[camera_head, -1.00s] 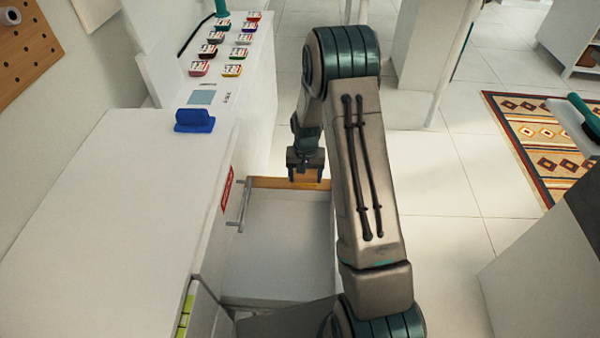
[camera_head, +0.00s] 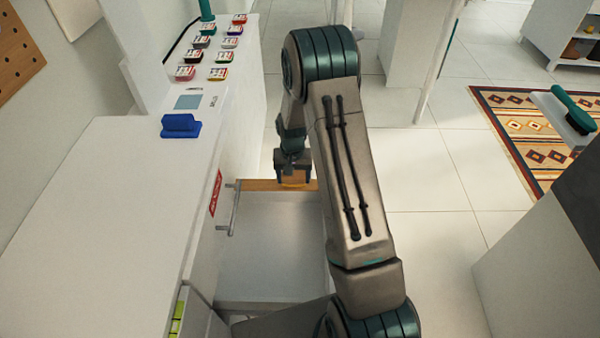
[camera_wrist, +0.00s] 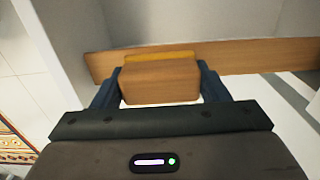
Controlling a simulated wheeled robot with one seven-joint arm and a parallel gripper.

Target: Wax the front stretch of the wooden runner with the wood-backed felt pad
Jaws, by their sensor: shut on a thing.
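The wood-backed felt pad (camera_wrist: 160,82) is a small brown wooden block with a yellow felt edge along its far side. My gripper (camera_wrist: 158,88) is shut on it, with one dark blue finger on each side. The wooden runner (camera_wrist: 240,55) is a light-brown strip crossing the wrist view just beyond the pad. In the head view my gripper (camera_head: 294,178) points down at the runner (camera_head: 258,185), right of its middle. The felt is at or very near the runner; I cannot tell whether they touch. My gripper hides part of the runner.
A white cabinet (camera_head: 80,200) with a metal handle (camera_head: 234,210) stands left of the runner. A blue block-like object (camera_head: 180,126) and several small labelled tins (camera_head: 218,73) sit on white tops. A green brush (camera_head: 573,108) lies at the right. Tiled floor (camera_head: 440,170) is open right of my arm.

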